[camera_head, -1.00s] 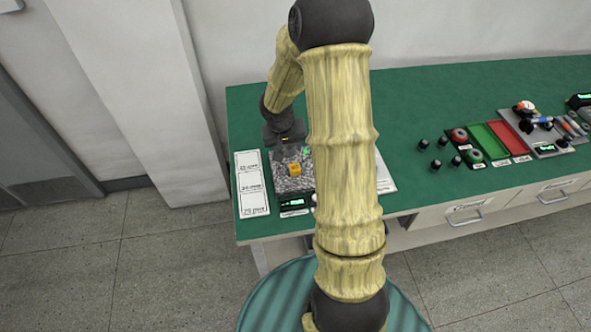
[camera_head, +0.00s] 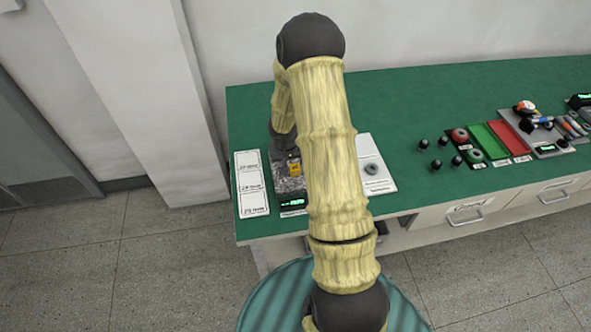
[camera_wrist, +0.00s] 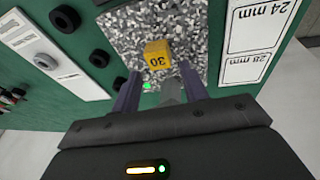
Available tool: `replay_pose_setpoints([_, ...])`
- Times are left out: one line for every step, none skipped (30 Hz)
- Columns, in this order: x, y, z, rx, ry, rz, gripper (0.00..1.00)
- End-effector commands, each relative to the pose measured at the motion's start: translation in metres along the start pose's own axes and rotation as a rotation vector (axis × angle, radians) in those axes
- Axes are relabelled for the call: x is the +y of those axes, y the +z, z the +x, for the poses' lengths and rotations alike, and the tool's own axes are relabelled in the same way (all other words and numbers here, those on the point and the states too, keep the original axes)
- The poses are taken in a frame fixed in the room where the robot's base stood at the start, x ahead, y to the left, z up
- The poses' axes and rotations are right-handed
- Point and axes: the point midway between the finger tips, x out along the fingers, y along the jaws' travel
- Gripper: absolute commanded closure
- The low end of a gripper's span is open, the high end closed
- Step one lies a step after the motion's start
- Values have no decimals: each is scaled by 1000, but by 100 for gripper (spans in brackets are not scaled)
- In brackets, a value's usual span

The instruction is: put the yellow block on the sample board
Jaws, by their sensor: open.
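The yellow block (camera_head: 295,168), marked 30 in the wrist view (camera_wrist: 157,53), sits on a speckled grey plate (camera_head: 290,186). My gripper (camera_wrist: 159,72) is open and empty. Its two fingers point toward the block, which shows just beyond and between the fingertips, and I see no contact. In the head view my wrist is just behind the block, partly hidden by my arm. A white board with labelled fields (camera_head: 251,184) lies left of the plate; another white board (camera_head: 383,180) with a grey ring lies to the right. I cannot tell which is the sample board.
A small green-lit display (camera_head: 292,203) is at the plate's front edge. Several black knobs (camera_head: 436,164) stand further right, beside a green tray (camera_head: 489,141) and a red tray (camera_head: 510,137). The green table top between the right white board and the knobs is clear.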

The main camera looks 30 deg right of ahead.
Motion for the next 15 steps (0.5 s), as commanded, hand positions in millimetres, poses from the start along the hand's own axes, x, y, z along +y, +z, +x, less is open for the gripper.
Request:
replay_pose_setpoints([0, 1, 4, -2, 0, -2, 56])
replay_pose_setpoints([0, 1, 7, -2, 0, -2, 56])
replay_pose_setpoints([0, 2, 11, -3, 0, -2, 56])
replay_pose_setpoints([0, 2, 14, -4, 0, -2, 56])
replay_pose_setpoints([1, 2, 18, -4, 0, -3, 56])
replay_pose_setpoints([1, 2, 23, -3, 1, -3, 56])
replay_pose_setpoints([1, 3, 27, -3, 1, -2, 56])
replay_pose_setpoints([2, 3, 30, -3, 1, -2, 56])
replay_pose_setpoints([2, 3, 37, -3, 0, -2, 56])
replay_pose_setpoints([2, 3, 41, -3, 0, -1, 56])
replay_pose_setpoints([1, 3, 44, -3, 0, -2, 56])
replay_pose_setpoints([1, 2, 46, -2, 0, -1, 56])
replay_pose_setpoints([1, 2, 48, -1, 0, -2, 56])
replay_pose_setpoints([1, 2, 49, -1, 0, -1, 56])
replay_pose_setpoints([1, 2, 50, -1, 0, 0, 56])
